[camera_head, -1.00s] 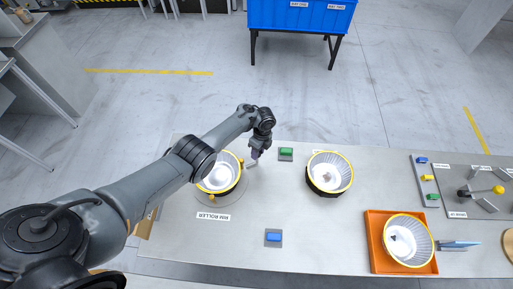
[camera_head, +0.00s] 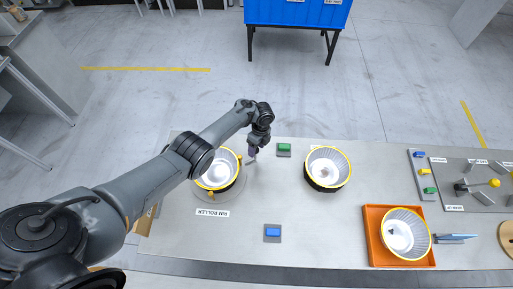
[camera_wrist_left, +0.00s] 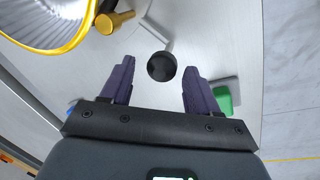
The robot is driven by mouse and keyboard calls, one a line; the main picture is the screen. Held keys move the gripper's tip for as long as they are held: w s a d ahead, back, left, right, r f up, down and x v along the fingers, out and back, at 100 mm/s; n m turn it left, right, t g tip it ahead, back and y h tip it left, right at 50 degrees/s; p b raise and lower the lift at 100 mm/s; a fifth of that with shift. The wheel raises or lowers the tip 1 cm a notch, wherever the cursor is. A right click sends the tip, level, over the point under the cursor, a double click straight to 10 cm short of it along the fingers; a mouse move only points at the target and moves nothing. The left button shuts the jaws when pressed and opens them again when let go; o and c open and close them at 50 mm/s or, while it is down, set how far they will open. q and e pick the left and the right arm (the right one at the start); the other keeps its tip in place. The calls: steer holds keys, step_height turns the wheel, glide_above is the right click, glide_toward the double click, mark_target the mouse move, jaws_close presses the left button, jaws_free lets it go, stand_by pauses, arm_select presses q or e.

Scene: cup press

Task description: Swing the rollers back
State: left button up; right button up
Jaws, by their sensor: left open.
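The rim roller station (camera_head: 205,201) is at the left of the table, with a yellow-rimmed ribbed cup (camera_head: 217,173) in it. Yellow rollers sit at the cup's rim; one (camera_head: 211,195) shows at the front and another (camera_wrist_left: 116,21) beside the rim in the left wrist view. A grey lever (camera_wrist_left: 152,31) ends in a black ball knob (camera_wrist_left: 161,66). My left gripper (camera_head: 252,155) points down just right of the cup. In the wrist view its purple fingers (camera_wrist_left: 156,78) are open, with the knob between their tips in the picture, and no contact shows.
A green button (camera_head: 284,148) is behind right and a blue button (camera_head: 273,232) in front. A second cup (camera_head: 327,170) stands in the middle. An orange tray (camera_head: 374,257) with another cup lies at the right. The tabletop between them is clear.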

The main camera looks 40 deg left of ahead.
arm_select(q)
step_height(320, 180, up, 10)
steer(key=w+p, duration=0.2)
steer(key=p, duration=0.1)
steer(key=shift+f, duration=0.1)
stand_by(0.4)
